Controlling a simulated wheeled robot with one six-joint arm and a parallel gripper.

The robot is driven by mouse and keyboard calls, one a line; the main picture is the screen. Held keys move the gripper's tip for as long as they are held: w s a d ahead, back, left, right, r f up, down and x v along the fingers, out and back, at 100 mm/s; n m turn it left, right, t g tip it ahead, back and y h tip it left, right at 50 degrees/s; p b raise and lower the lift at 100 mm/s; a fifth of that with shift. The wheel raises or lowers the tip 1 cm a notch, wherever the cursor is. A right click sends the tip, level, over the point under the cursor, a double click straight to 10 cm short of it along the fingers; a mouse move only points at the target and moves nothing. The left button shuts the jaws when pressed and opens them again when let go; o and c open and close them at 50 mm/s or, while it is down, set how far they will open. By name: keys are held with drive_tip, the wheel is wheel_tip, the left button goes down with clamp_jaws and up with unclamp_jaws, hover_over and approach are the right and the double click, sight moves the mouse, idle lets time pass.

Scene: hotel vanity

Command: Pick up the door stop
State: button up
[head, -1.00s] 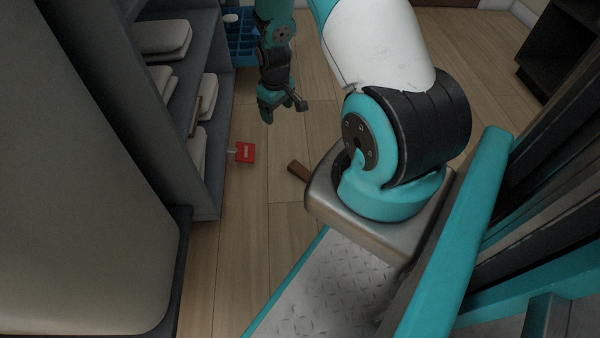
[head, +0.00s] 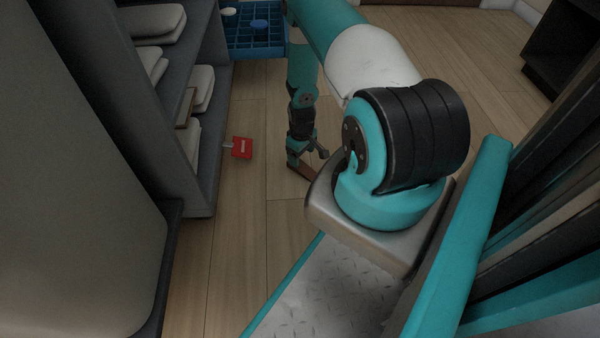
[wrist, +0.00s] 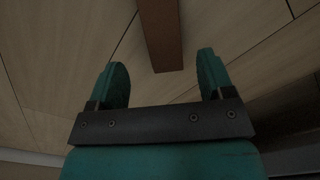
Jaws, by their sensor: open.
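The door stop is a brown, wooden-looking bar on the floor (head: 304,171), in the head view just left of my metal base and partly hidden by my gripper. In the wrist view the door stop (wrist: 160,32) runs down from the top edge, and its near end lies between the lines of my two fingers. My gripper (head: 297,161) points down over it in the head view. In the wrist view my gripper (wrist: 162,66) is open, with nothing held between its teal fingers. The height left between the fingertips and the door stop is hard to tell.
A red tag (head: 242,147) lies on the floor to the left, near a dark shelf unit (head: 207,170) with folded pale towels (head: 160,20). A blue crate (head: 255,42) stands at the back. The wood floor between is clear. A dark cabinet (head: 560,50) is at far right.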

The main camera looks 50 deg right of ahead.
sight(303, 168)
drive_tip(key=f+b, duration=0.1)
drive_tip(key=f, duration=0.1)
drive_tip(key=f+b, duration=0.3)
drive_tip(key=shift+w+a+f+b, duration=0.15)
drive_tip(key=shift+a+f+b, duration=0.1)
drive_tip(key=shift+f+b, duration=0.15)
drive_tip(key=shift+r, duration=0.1)
drive_tip(key=shift+c, duration=0.2)
drive_tip(key=c, duration=1)
